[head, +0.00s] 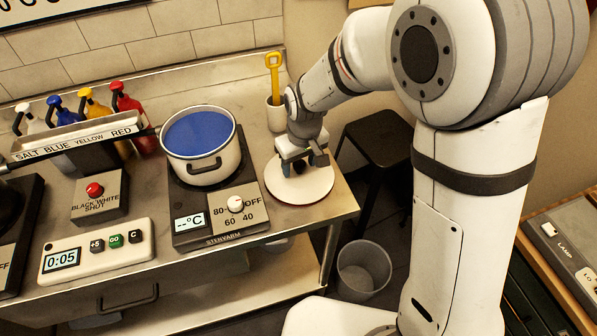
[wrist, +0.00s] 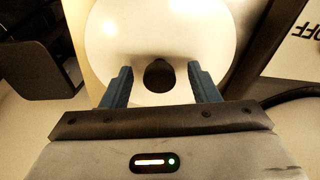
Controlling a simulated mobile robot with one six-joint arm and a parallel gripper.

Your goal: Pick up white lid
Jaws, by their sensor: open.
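The white lid (head: 311,191) is a round flat disc lying on the right end of the metal table, right of the hot plate, in the head view. In the wrist view the lid (wrist: 205,30) fills the upper middle, with its dark round knob (wrist: 158,75) near its lower part. My gripper (head: 300,164) is above the lid, pointing down. In the wrist view its two blue-grey fingers (wrist: 160,86) are apart, one on each side of the knob. I see gaps between the fingers and the knob. In the head view the gripper partly hides the knob.
A white pot (head: 224,165) with blue liquid stands on the hot plate (head: 205,225) left of the lid. A cup (head: 276,115) with a yellow tool is behind it. The table's right edge is close. A black stool (head: 378,135) and grey bin (head: 364,268) stand beyond it.

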